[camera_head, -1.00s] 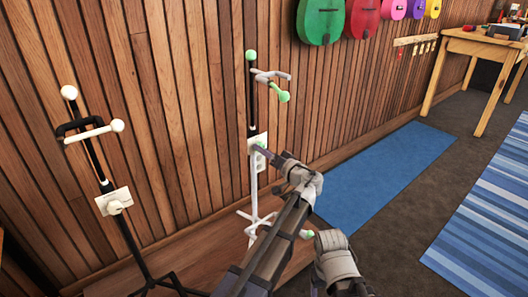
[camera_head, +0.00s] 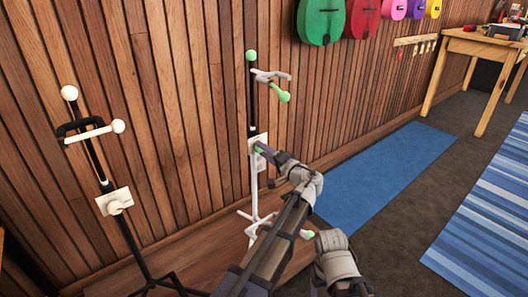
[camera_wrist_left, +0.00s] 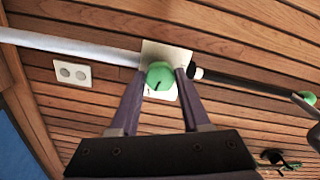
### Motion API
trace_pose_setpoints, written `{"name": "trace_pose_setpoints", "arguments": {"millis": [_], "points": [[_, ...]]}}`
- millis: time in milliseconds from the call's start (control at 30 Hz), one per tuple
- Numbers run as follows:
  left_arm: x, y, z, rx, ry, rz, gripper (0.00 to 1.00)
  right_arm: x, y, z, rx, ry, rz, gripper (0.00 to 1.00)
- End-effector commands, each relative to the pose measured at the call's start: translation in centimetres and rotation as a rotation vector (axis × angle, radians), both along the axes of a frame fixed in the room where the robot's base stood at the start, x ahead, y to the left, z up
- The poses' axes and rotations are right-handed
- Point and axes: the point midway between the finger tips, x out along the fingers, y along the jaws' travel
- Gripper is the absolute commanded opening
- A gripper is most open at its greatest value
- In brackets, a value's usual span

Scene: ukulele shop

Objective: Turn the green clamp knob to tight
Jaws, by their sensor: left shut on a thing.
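The green clamp knob (camera_wrist_left: 160,76) sits on a pale square plate (camera_wrist_left: 153,53) on the stand's pole. It has a short dark line on its face. My left gripper (camera_wrist_left: 157,74) has a finger on each side of the knob and is shut on it. In the head view, the left gripper (camera_head: 262,151) meets the plate (camera_head: 253,140) on the middle stand, and only a bit of the green knob (camera_head: 259,150) shows. Marks on the plate are too small to read. My right gripper is not in view.
A second stand (camera_head: 116,200) with a white knob stands at the left. The middle stand's green-tipped yoke (camera_head: 272,77) is above my gripper. The wood-slat wall (camera_head: 200,120) is close behind. A blue mat (camera_head: 385,170) and open floor lie right.

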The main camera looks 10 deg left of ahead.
Motion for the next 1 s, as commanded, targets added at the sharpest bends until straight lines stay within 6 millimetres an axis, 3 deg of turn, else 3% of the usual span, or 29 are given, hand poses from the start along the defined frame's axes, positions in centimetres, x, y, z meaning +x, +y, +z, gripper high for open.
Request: {"name": "trace_pose_setpoints", "arguments": {"millis": [400, 433, 700, 1000], "points": [[-0.02, -0.08, -0.03, 0.004, 0.007, -0.001, 0.0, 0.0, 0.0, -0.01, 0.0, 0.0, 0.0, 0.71], [-0.02, -0.08, -0.03, 0.004, 0.006, -0.001, 0.48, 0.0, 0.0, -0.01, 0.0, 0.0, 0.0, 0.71], [0.0, -0.05, -0.01, 0.004, 0.006, -0.001, 0.76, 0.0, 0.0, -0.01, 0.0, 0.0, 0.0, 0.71], [-0.08, 0.0, -0.01, 0.004, 0.005, 0.0, 0.76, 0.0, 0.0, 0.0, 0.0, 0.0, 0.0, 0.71]]}}
